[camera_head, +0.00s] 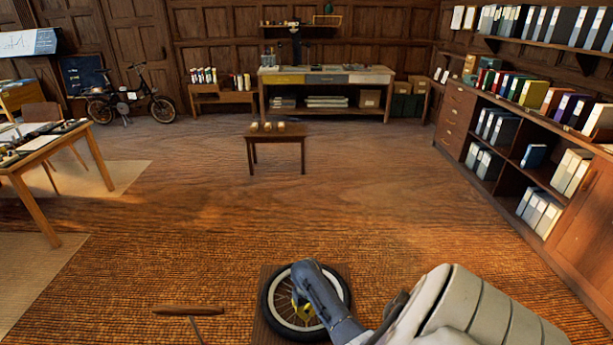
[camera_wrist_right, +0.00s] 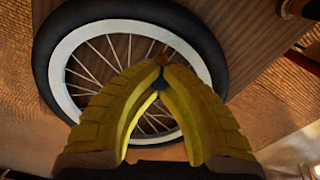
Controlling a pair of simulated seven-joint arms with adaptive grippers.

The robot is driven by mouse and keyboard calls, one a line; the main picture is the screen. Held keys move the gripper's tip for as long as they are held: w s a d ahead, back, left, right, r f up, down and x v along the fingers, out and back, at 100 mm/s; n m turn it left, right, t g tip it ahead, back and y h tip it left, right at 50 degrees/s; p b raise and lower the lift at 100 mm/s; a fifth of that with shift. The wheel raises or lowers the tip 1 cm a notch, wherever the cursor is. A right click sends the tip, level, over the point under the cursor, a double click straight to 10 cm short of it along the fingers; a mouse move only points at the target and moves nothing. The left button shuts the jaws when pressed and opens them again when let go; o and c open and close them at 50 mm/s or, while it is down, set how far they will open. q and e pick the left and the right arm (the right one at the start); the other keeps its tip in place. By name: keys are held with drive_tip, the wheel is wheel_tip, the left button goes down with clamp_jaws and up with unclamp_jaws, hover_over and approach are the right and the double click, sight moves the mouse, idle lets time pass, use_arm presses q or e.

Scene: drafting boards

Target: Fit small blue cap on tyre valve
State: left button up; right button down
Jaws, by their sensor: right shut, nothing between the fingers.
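A wheel with a black tyre (camera_head: 266,303), white rim and thin spokes lies flat on a wooden board (camera_head: 268,270) at the bottom middle of the head view. In the right wrist view the tyre (camera_wrist_right: 45,75) fills the upper left. My right gripper (camera_head: 303,308) is above the wheel, its yellow fingers pointing down inside the rim. In the right wrist view its fingertips (camera_wrist_right: 160,72) meet, shut and empty, over the spokes. A small dark bluish spot shows at the tips; I cannot tell whether it is the cap or the valve. My left gripper is out of view.
A tool with a wooden handle (camera_head: 188,310) lies on the woven mat left of the wheel. A small table (camera_head: 275,138) with several small items stands farther back. Shelves of binders (camera_head: 515,150) line the right. The floor between is clear.

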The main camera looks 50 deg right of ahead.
drive_tip(key=shift+f, duration=0.85)
drive_tip(key=c, duration=2.1)
unclamp_jaws()
drive_tip(key=shift+c, duration=0.2)
drive_tip(key=o, duration=0.6)
